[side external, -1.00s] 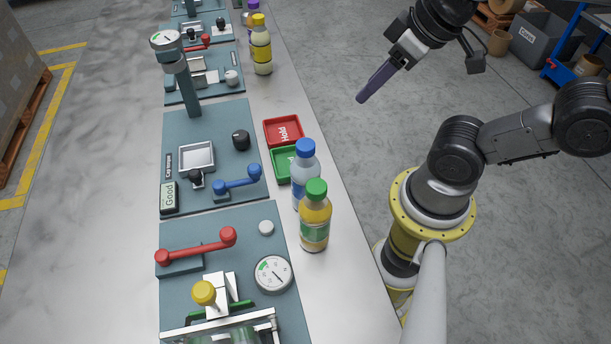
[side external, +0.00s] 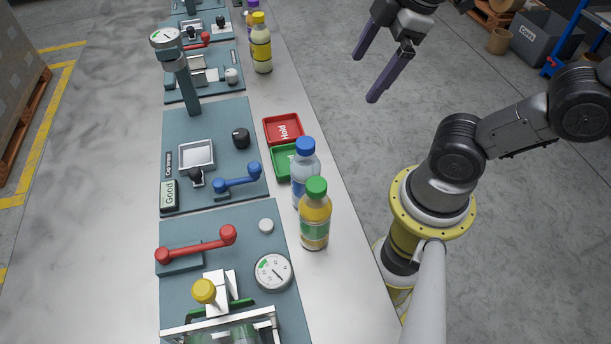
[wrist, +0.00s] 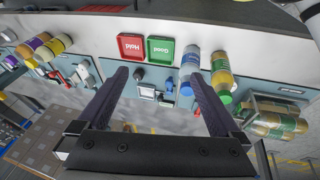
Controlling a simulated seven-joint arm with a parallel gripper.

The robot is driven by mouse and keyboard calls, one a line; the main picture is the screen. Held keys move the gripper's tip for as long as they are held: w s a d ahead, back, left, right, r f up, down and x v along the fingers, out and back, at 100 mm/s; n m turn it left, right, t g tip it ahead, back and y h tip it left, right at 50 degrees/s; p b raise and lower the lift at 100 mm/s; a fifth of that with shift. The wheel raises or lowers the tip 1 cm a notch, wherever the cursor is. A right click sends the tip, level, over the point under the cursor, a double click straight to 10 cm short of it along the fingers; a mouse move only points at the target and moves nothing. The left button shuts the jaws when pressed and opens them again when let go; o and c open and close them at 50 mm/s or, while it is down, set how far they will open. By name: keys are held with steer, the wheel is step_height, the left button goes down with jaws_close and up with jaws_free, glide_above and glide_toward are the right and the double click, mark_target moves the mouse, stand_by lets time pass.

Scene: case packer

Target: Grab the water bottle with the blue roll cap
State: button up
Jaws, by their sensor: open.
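The water bottle with the blue cap (side external: 305,168) stands upright on the bench's right side, just behind the green-capped juice bottle (side external: 314,216), which partly covers it. The water bottle also shows in the wrist view (wrist: 189,70), right of the green tray and beside the juice bottle (wrist: 221,72). My gripper (side external: 364,78) is open and empty, its two dark fingers spread. It hangs to the right of the bench, apart from the bottles. In the wrist view its fingertips (wrist: 158,78) point toward the bench with the trays between them.
A red tray (side external: 283,131) and a green tray (side external: 284,164) lie behind the water bottle. Blue-grey panels with a blue lever (side external: 238,181), a red lever (side external: 196,247) and a gauge post (side external: 180,75) line the bench. A yellow-capped bottle (side external: 261,45) stands farther back.

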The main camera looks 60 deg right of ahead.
steer(key=w+a+r+n+g, duration=0.25)
steer(key=w+a+n, duration=0.3)
steer(key=n, duration=0.35)
steer(key=n+g, duration=0.2)
glide_above(305, 156)
steer(key=w+d, duration=0.1)
steer(key=f, duration=0.2)
steer(key=shift+w+d+f+t, duration=0.15)
steer(key=shift+d+f+t, duration=0.1)
steer(key=shift+f, duration=0.15)
step_height(305, 156, down, 8)
steer(key=shift+r, duration=0.15)
steer(key=shift+s+f, duration=0.15)
steer(key=shift+f, duration=1.25)
steer(key=shift+s+f, duration=0.1)
steer(key=shift+f, duration=1.3)
jaws_close()
